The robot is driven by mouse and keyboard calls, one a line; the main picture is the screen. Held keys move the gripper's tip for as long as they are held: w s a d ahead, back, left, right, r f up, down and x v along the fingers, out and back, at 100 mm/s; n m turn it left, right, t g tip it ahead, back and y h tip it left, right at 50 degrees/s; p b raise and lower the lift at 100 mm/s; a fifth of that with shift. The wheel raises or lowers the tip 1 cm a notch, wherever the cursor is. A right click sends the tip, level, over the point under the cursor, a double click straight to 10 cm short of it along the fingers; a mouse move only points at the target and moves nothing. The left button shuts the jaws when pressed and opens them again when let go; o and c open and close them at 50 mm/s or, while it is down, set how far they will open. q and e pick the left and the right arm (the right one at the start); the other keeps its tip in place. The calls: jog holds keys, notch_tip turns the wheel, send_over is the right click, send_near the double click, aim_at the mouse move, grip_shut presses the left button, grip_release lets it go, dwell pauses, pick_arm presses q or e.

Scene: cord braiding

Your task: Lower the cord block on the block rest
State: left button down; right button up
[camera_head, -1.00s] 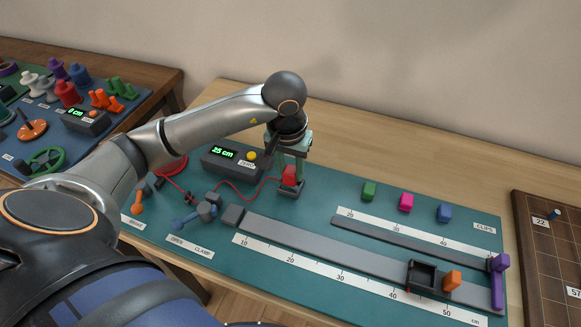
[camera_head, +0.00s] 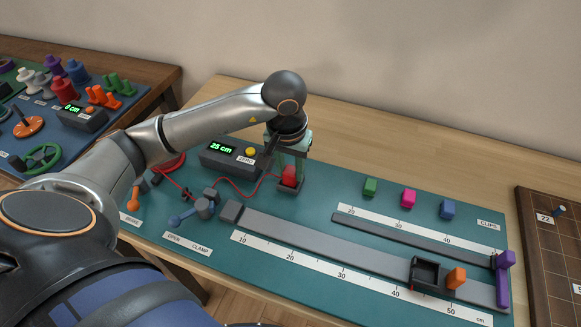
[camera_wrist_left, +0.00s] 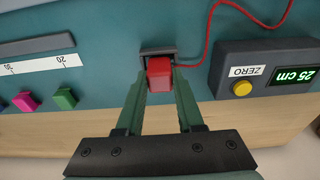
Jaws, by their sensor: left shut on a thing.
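The cord block (camera_head: 289,175) is a small red block with a red cord leading from it. My left gripper (camera_wrist_left: 160,88) points down and is shut on it, with a green finger on each side. The block rest (camera_head: 289,188) is a dark square holder on the teal board, directly under the block. In the left wrist view the block (camera_wrist_left: 159,74) overlaps the rest (camera_wrist_left: 158,51). I cannot tell whether the block touches the floor of the rest. My right gripper is not in view.
A meter (camera_head: 230,160) reading 25 cm, with a yellow zero button, stands left of the rest; the cord passes in front of it. Clamp levers (camera_head: 200,208) are nearer. Several coloured clips (camera_head: 409,198) and a long rail (camera_head: 330,243) lie to the right.

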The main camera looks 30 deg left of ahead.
pick_arm(q)
jog(key=shift+f, duration=0.3)
jog(key=shift+c, duration=2.3)
grip_release()
jog(key=shift+r+p, duration=2.15)
jog(key=shift+r, duration=1.9)
